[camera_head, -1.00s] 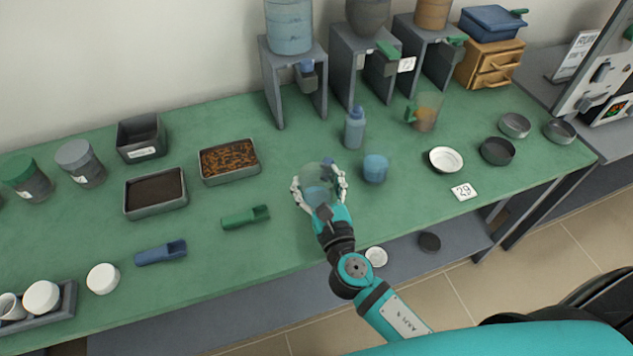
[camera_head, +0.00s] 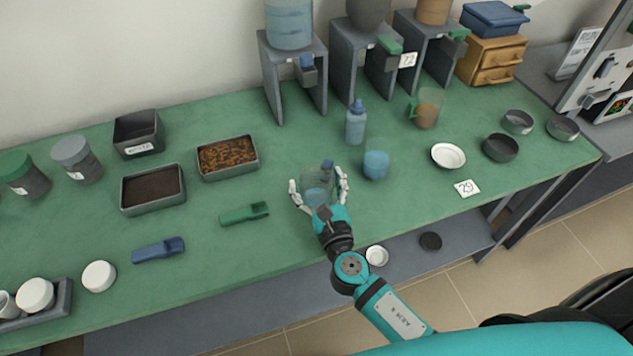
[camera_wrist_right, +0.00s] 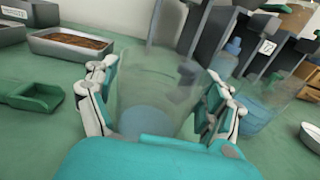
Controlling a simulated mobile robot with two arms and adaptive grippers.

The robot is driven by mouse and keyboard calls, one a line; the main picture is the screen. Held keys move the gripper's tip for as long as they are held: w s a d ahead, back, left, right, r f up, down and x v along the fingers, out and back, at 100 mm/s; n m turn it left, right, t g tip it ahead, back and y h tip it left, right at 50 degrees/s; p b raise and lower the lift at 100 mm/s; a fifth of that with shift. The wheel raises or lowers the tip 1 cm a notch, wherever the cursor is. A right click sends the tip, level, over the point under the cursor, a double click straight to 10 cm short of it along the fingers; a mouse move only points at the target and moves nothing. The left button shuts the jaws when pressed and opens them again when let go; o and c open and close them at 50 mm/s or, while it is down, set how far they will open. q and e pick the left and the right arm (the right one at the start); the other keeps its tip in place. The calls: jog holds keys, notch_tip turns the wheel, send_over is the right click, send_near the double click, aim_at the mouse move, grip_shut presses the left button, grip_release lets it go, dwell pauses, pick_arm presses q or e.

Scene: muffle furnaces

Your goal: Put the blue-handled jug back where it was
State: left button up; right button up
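The blue-handled jug (camera_head: 318,180) is clear, with a little blue liquid low inside. It appears upright at the front middle of the green table (camera_head: 265,245), its handle on the far side. My right gripper (camera_head: 319,183) is around it, fingers spread on either side. In the right wrist view the jug (camera_wrist_right: 158,85) stands between the fingers (camera_wrist_right: 160,100), with narrow gaps seeming to show beside its walls. The palm hides its near lower part, so contact with the table is unclear. My left gripper is not in view.
A blue cup (camera_head: 376,166) and a blue bottle (camera_head: 356,123) stand close to the right. A green-handled jug (camera_head: 428,108) is farther right. A green scoop (camera_head: 244,213) lies to the left. Dispensers on grey stands (camera_head: 293,80) line the back.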

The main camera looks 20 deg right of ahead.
jog(key=shift+o, duration=0.9)
jog(key=shift+r, duration=0.25)
jog(key=s, duration=0.3)
jog(key=s+b, duration=0.1)
jog(key=s, duration=0.3)
jog(key=s+b, duration=0.1)
jog(key=s, duration=0.2)
jog(key=shift+s+a+f, duration=0.15)
jog(key=shift+s+f, duration=0.1)
jog(key=shift+s, duration=0.1)
jog(key=shift+s+r+b, duration=0.15)
jog(key=shift+s+b, duration=0.25)
jog(key=shift+s, duration=0.25)
